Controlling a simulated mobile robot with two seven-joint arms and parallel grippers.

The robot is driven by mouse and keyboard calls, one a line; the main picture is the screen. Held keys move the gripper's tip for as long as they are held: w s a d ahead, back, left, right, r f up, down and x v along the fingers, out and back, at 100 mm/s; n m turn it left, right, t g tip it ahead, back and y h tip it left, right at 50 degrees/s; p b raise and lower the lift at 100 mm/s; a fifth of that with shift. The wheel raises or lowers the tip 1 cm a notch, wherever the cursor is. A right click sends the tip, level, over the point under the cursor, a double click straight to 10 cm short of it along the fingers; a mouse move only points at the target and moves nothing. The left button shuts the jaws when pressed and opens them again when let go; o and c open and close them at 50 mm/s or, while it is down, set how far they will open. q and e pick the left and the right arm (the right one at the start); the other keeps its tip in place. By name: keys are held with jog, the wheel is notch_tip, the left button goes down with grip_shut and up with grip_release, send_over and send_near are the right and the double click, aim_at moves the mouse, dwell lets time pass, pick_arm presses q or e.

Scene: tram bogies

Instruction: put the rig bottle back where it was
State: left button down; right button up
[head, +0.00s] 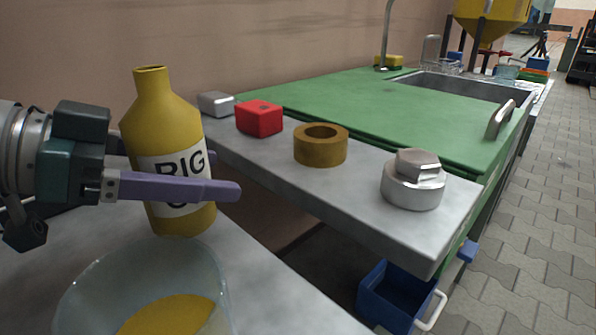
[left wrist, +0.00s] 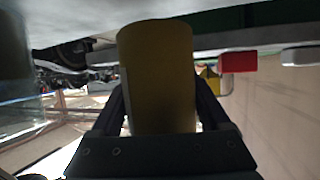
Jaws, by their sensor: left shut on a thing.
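The rig bottle (head: 160,110) is yellow with a white label reading "RIG" and a narrow open neck. It is upright in the head view, at the left. My left gripper (head: 222,191), with purple fingers, is shut on it around the label height. In the left wrist view the bottle (left wrist: 160,75) fills the space between the fingers. I cannot tell whether its base touches the grey surface (head: 290,290) below. A clear container (head: 75,290) with yellow contents stands in front of the bottle. My right gripper is not in view.
A grey shelf (head: 350,195) right of the bottle holds a small grey block (head: 216,104), a red block (head: 259,118), a brass ring (head: 321,147) and a metal hex piece (head: 413,190). A green worktop (head: 350,105) lies behind. A blue bin (head: 395,297) is below.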

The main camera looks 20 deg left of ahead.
pick_arm(q)
jog(key=shift+f+b, duration=0.3)
jog(key=shift+f, duration=0.9)
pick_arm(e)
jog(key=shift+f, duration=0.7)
pick_arm(q)
jog(key=shift+f, duration=0.1)
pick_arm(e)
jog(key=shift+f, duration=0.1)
pick_arm(q)
jog(key=shift+f, duration=0.15)
grip_release()
jog(key=shift+r, duration=0.3)
jog(key=shift+s+a+f, duration=0.1)
jog(key=shift+s+a, duration=0.05)
jog(key=shift+s, duration=0.05)
jog(key=p+v, duration=0.1)
jog(key=v, duration=1)
jog(key=shift+s+a+r, duration=0.15)
jog(key=shift+s+r, duration=0.05)
jog(key=shift+r, duration=0.05)
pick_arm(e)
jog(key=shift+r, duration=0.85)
